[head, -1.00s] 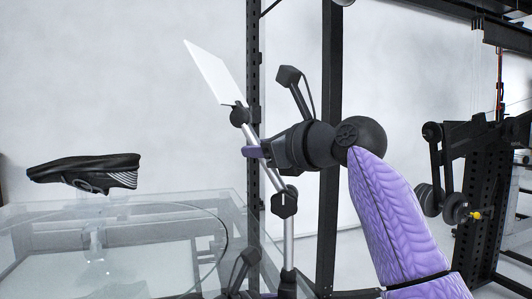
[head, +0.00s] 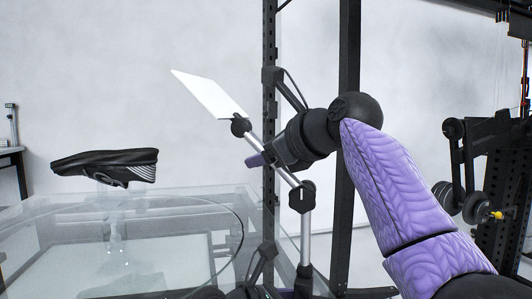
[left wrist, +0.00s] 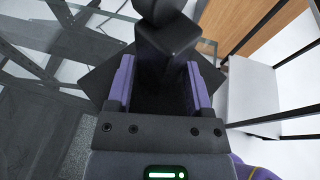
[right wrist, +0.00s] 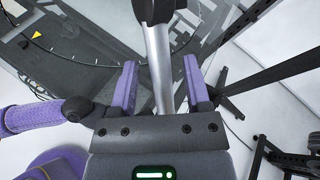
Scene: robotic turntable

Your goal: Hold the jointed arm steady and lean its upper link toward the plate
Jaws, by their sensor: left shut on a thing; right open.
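The jointed arm stands right of the glass turntable. Its silver upper link (head: 289,178) leans left from a black joint (head: 302,192), with a white panel (head: 209,95) at its top. The lower post (head: 305,239) is upright. My right gripper (head: 255,160) is at the upper link; in the right wrist view its open fingers (right wrist: 158,88) stand either side of the silver link (right wrist: 160,60). In the left wrist view my left gripper (left wrist: 161,88) is shut on a black block-like part of the jointed arm (left wrist: 165,45).
A black upright post (head: 348,120) and a slotted rail (head: 269,130) stand behind the jointed arm. A black frame with weights (head: 485,165) is at the right. The space above the plate between shoe and panel is clear.

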